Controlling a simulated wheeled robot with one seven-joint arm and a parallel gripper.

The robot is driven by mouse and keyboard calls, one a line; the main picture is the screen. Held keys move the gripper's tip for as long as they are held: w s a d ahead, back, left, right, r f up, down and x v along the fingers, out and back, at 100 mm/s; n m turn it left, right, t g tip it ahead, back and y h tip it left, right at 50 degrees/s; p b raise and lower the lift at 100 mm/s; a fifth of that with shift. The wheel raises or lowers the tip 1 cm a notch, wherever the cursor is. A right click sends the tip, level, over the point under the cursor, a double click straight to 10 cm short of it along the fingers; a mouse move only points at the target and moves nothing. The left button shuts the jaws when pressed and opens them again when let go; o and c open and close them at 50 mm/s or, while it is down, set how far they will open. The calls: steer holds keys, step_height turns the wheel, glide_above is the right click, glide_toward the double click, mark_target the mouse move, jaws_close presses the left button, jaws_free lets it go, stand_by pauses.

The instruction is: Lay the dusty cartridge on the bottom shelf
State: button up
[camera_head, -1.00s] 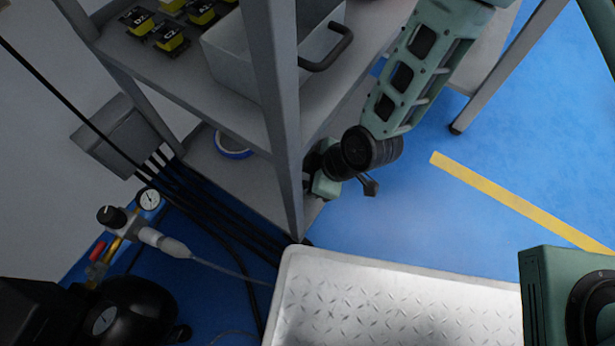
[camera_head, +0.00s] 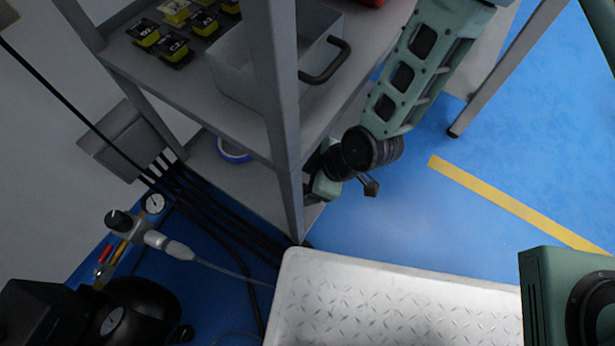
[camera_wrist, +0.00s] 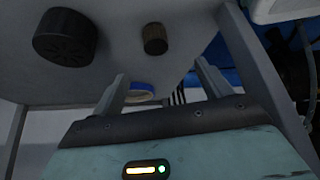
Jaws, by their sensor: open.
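In the wrist view my gripper (camera_wrist: 161,70) is open, its two fingers apart with nothing between the tips. A small brown ribbed cylinder (camera_wrist: 155,39), which looks like the dusty cartridge, is on the grey bottom shelf (camera_wrist: 105,65) just beyond the fingertips, apart from them. I cannot tell whether it stands or lies. In the head view my wrist reaches in at the bottom shelf (camera_head: 230,183) from the right; the shelf post and upper shelf hide the fingers and the cartridge.
A larger black cylinder (camera_wrist: 66,38) and a blue tape roll (camera_head: 234,150) are also on the bottom shelf. A grey post (camera_head: 280,120) stands close to my wrist. The upper shelf holds a grey bin (camera_head: 235,75). A metal tread-plate platform (camera_head: 390,300) is in front.

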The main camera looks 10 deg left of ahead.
steer(key=p+v, duration=0.8)
steer(key=v, duration=0.9)
steer(key=shift+d+r, duration=0.1)
steer(key=shift+r, duration=0.05)
